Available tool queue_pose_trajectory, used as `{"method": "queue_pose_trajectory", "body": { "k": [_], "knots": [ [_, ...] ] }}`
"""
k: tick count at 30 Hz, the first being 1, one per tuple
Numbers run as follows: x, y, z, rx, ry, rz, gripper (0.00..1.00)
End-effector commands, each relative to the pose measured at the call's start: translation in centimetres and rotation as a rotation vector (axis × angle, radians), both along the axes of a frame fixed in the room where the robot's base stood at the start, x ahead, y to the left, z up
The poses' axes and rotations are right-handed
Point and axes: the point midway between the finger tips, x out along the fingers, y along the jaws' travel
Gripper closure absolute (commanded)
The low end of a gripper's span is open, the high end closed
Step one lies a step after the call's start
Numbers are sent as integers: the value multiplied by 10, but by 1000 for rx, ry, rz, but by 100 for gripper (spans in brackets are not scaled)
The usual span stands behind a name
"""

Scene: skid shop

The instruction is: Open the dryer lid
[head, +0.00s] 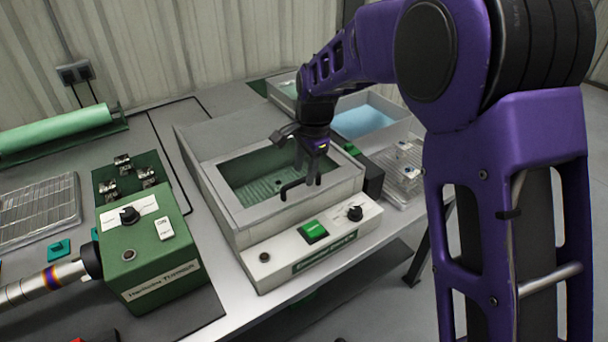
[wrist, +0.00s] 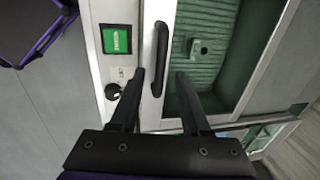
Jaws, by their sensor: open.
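The dryer (head: 312,245) is a pale box on the bench, with a green button and black knob on its front panel. Its lid (head: 232,210) looks shut, a light frame around a window showing a ridged green inside. A black bar handle (wrist: 162,40) lies along the lid's front edge in the wrist view; it looks partly mixed with my fingers in the head view. My gripper (head: 308,178) is open above the lid's front edge. In the wrist view my fingers (wrist: 160,74) lie on either side of the handle's near end. Contact cannot be told.
A green box with a knob (head: 150,250) stands left of the dryer. A blue-filled tray (head: 362,122) and a clear rack (head: 400,172) stand to its right. A green roll (head: 55,135) lies at the back left. Open floor is at the right.

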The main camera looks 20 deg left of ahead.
Motion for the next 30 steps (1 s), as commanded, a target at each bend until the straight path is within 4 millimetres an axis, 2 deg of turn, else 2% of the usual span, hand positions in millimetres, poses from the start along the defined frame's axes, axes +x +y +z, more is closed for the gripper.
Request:
{"method": "queue_pose_trajectory", "body": {
  "k": [4, 14, 21, 22, 30],
  "knots": [
    [1, 2, -12, -1, 1, 0, 53],
    [2, 2, -15, 1, -1, 0, 53],
    [2, 2, -15, 1, -1, 0, 96],
    [2, 2, -15, 1, -1, 0, 100],
    [2, 2, -14, 1, -1, 0, 100]
  ]
}}
